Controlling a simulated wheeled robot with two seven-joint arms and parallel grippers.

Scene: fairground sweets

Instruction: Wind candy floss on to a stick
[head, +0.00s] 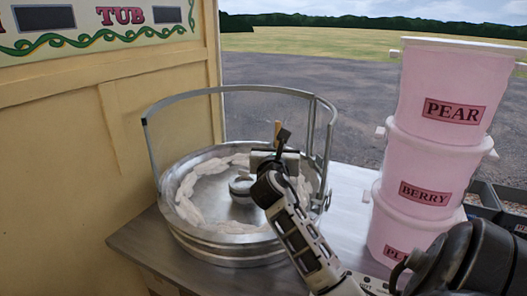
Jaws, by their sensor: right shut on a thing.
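A round metal candy floss machine (229,252) stands on a metal-topped counter, with a hub (240,186) in the middle of its bowl. Pale candy floss (187,200) lies in a ring around the inside of the bowl wall. My right gripper (280,139) is over the bowl, a little right of the hub, and shut on a thin orange-brown stick (277,127). Only a short upper part of the stick shows; the gripper hides the rest. I cannot tell whether the stick touches the floss. My left gripper is not in view.
A metal guard rail (228,90) arches above the bowl. Stacked pink tubs labelled PEAR (447,85), BERRY (428,170) and one partly hidden (385,235) stand to the right. A cream wall (70,165) closes the left. Dark crates (483,200) sit behind the tubs.

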